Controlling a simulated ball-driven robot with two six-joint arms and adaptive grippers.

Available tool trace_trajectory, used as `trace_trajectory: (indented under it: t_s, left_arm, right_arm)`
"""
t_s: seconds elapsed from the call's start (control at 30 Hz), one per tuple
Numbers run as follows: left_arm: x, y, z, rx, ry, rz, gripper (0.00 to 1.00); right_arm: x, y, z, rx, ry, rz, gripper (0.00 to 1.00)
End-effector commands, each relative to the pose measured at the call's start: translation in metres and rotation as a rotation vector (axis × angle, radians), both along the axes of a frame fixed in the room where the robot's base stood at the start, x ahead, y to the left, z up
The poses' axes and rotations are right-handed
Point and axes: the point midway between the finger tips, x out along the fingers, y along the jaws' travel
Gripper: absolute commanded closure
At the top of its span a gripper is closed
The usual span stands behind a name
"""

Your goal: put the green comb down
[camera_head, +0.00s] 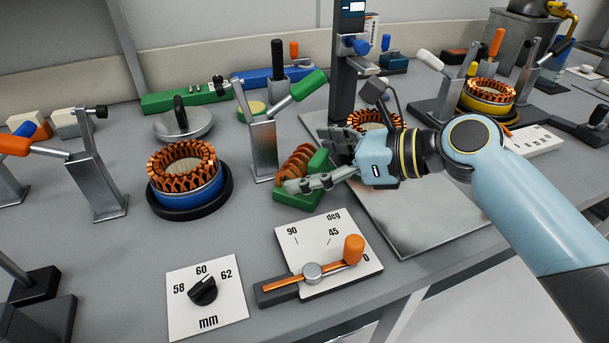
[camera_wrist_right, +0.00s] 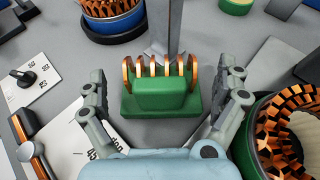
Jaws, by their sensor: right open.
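The green comb (camera_head: 318,161) is a small green block with a row of copper loops along one side. It rests upright on a green base (camera_head: 297,199) on the table, in front of a metal post; I cannot tell whether block and base are one piece. In the right wrist view the comb (camera_wrist_right: 162,94) is central. My right gripper (camera_head: 314,160) is open, its two fingers (camera_wrist_right: 167,78) on either side of the comb, with visible gaps on both sides. In the head view the hand hides part of the comb's right side. My left gripper is not in view.
A blue stator (camera_head: 187,187) on a black ring stands left. Another copper-wound stator (camera_wrist_right: 268,140) is close to my right finger. A dial card (camera_head: 208,300) and a lever card (camera_head: 318,240) lie in front. A metal post with green handle (camera_head: 262,145) stands just behind.

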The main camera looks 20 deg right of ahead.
Motion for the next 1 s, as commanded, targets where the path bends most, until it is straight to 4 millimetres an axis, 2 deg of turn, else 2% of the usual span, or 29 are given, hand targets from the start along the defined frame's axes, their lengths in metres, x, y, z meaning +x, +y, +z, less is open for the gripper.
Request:
trace_trajectory:
  t_s: [0.13,0.37,0.47,0.93,1.0]
  left_arm:
    - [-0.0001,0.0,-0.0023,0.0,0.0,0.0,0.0]
    - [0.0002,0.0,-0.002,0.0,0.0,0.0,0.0]
    - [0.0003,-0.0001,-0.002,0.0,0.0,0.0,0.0]
    - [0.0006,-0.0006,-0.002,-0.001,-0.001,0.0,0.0]
    - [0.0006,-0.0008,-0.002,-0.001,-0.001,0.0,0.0]
  right_arm:
    - [0.0102,0.0113,-0.0062,0.002,0.0,-0.002,0.0]
    - [0.011,0.0125,-0.007,0.0,0.0,-0.001,0.0]
    - [0.011,0.0123,-0.0069,0.0,0.0,-0.001,0.1]
    - [0.0109,0.0121,-0.007,-0.001,0.0,-0.001,0.72]
    - [0.0111,0.0122,-0.0061,0.0,-0.002,-0.001,0.73]
